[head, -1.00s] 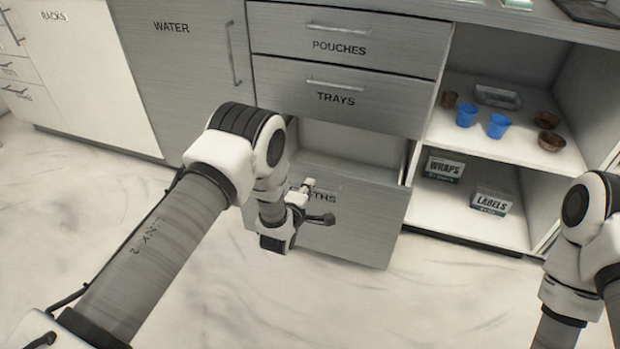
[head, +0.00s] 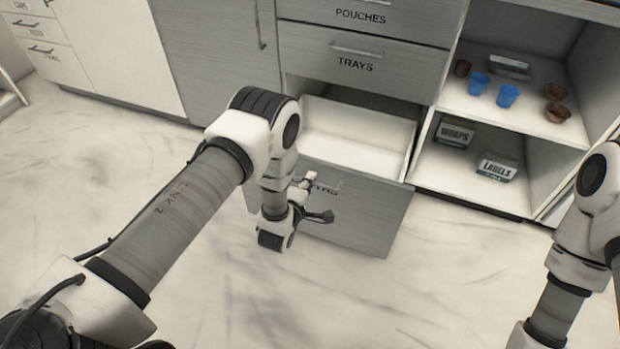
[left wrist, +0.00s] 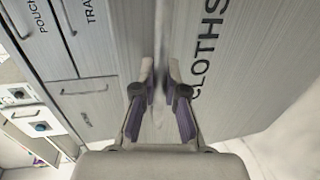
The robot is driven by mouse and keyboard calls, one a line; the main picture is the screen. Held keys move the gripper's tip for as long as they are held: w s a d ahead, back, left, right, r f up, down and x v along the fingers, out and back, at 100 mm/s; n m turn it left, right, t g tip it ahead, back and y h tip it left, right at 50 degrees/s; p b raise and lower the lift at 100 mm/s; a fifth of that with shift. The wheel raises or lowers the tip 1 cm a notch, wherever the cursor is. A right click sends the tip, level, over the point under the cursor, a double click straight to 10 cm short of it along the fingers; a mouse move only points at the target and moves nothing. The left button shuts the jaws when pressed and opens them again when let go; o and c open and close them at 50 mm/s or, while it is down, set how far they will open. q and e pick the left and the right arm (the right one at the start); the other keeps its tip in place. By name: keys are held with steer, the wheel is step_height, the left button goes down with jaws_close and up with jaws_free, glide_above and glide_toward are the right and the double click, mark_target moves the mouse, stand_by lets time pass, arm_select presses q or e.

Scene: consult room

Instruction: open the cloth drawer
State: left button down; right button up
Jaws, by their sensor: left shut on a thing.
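The cloth drawer (head: 365,215) is the bottom drawer under the one marked TRAYS, and it stands pulled out with its pale, empty-looking inside (head: 355,138) showing. Its front, lettered CLOTHS, also shows in the left wrist view (left wrist: 250,75). My left gripper (head: 312,186) is at the drawer front, near its top left part.
The TRAYS drawer (head: 400,72) and POUCHES drawer (head: 400,20) above are shut. Open shelves at the right hold blue cups (head: 508,96), brown bowls (head: 556,112), a WRAPS box (head: 455,133) and a LABELS box (head: 497,167). The floor in front is clear.

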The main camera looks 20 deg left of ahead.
arm_select(q)
steer(key=c, duration=1.2)
jaws_free()
steer(key=shift+s, duration=0.1)
steer(key=v, duration=1.1)
steer(key=shift+s, duration=0.4)
steer(key=shift+w+r, duration=0.1)
